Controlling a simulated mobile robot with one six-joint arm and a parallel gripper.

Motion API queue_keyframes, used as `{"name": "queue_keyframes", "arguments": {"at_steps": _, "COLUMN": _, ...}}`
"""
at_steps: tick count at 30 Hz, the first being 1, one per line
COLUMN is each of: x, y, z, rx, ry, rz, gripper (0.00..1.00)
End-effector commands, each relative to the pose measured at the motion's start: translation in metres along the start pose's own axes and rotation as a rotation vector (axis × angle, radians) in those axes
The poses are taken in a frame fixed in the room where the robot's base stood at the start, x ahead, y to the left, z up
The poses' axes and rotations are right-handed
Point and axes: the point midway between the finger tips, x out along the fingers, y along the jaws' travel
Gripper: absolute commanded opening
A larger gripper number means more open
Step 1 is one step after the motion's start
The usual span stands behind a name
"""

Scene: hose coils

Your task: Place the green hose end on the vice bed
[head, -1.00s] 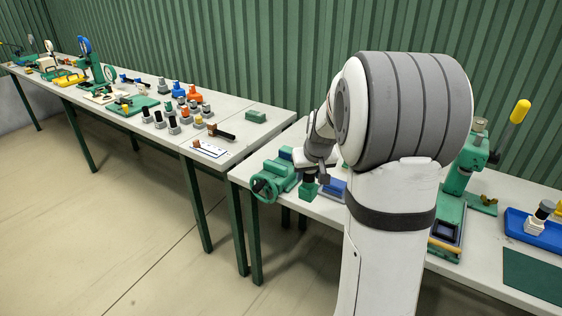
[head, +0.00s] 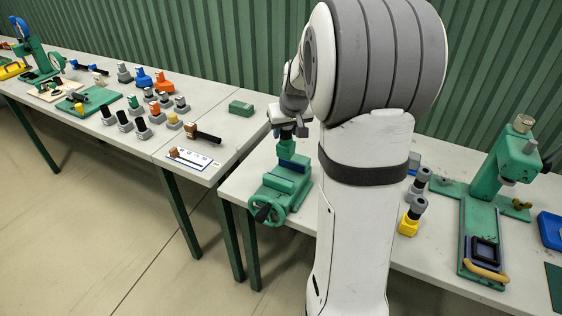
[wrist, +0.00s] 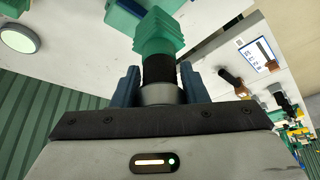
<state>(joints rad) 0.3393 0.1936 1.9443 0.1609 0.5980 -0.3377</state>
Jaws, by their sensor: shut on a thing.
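My gripper (head: 288,131) is shut on the green hose end (head: 287,147), a green ribbed block with a black sleeve and grey collar. It also shows between the dark blue fingers in the wrist view (wrist: 160,38). The green vice (head: 280,190), with a handwheel and a blue part at its back, stands at the left end of the near table. The hose end points down over the back of the vice, around the blue part. I cannot tell whether it touches. Part of the vice shows beyond the hose end in the wrist view (wrist: 128,16). My arm hides the table right of the vice.
A grey fitting with a yellow base (head: 410,216) stands right of my arm, near a green press (head: 500,180). The left table (head: 225,150) holds several fittings, a dark-handled tool (head: 203,133) and a green block (head: 241,108). A gap separates the tables.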

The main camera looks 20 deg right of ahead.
Motion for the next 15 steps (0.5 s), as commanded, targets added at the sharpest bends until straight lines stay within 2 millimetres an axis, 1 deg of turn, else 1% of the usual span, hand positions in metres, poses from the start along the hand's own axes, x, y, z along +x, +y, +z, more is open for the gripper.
{"name": "queue_keyframes", "arguments": {"at_steps": 3, "x": 0.021, "y": 0.000, "z": 0.011, "rx": 0.001, "ry": -0.005, "rz": -0.001, "gripper": 0.00}}
{"name": "queue_keyframes", "arguments": {"at_steps": 6, "x": 0.037, "y": 0.000, "z": 0.017, "rx": 0.001, "ry": -0.004, "rz": 0.000, "gripper": 0.00}}
{"name": "queue_keyframes", "arguments": {"at_steps": 11, "x": 0.050, "y": 0.001, "z": 0.023, "rx": 0.001, "ry": -0.001, "rz": 0.000, "gripper": 0.00}}
{"name": "queue_keyframes", "arguments": {"at_steps": 15, "x": 0.069, "y": 0.001, "z": 0.031, "rx": 0.002, "ry": -0.003, "rz": 0.000, "gripper": 0.00}}
